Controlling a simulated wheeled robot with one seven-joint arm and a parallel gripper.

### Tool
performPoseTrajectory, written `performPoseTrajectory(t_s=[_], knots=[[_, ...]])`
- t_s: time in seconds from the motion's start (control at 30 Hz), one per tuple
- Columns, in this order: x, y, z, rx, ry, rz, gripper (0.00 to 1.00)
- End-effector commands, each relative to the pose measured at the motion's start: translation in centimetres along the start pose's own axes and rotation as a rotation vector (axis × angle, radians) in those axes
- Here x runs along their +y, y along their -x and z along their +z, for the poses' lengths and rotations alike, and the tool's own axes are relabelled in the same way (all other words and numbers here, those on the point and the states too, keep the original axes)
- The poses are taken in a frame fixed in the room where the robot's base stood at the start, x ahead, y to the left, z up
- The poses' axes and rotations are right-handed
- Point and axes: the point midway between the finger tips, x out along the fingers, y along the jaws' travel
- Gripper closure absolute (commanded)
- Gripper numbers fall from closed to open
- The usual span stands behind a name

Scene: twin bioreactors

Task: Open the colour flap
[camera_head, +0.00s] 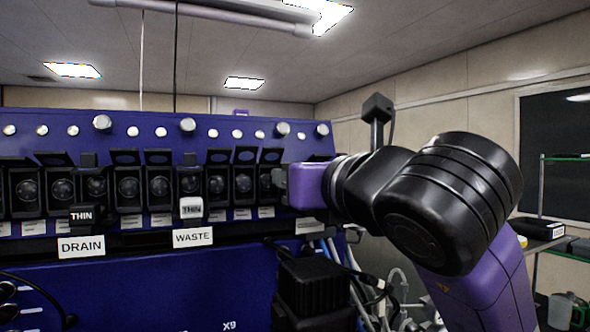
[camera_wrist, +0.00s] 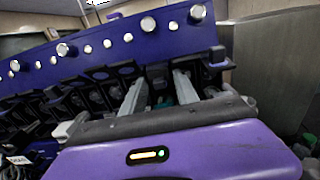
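A row of black pump modules (camera_head: 130,190) with round windows runs along the blue bioreactor panel (camera_head: 120,290). Several have black lids tilted up, such as this raised lid (camera_head: 245,156). No flap carries a readable "colour" label. My gripper (camera_head: 281,181) is at the right end of the row in the head view, and its body hides the modules there. In the wrist view my gripper's two grey fingers (camera_wrist: 160,91) are spread apart and point at the rightmost modules. A dark module (camera_wrist: 160,82) shows between them; contact cannot be told.
A black block marked THIN (camera_head: 81,217) and a white block marked THIN (camera_head: 191,209) stick out above the DRAIN sign (camera_head: 81,246) and WASTE sign (camera_head: 192,237). Silver knobs (camera_head: 188,125) line the panel top. Tubing (camera_head: 345,262) hangs below my gripper.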

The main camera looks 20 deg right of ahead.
Motion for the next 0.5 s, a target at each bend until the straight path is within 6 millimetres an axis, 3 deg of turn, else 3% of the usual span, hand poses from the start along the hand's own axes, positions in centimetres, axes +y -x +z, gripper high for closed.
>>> performPoseTrajectory(t_s=[0.27,0.43,0.5], knots=[[0.02,-0.16,-0.02,-0.001,0.001,0.001,0.64],[0.02,-0.14,-0.01,-0.001,0.001,0.001,0.97],[0.02,-0.14,-0.01,-0.001,0.0,0.001,1.0]])
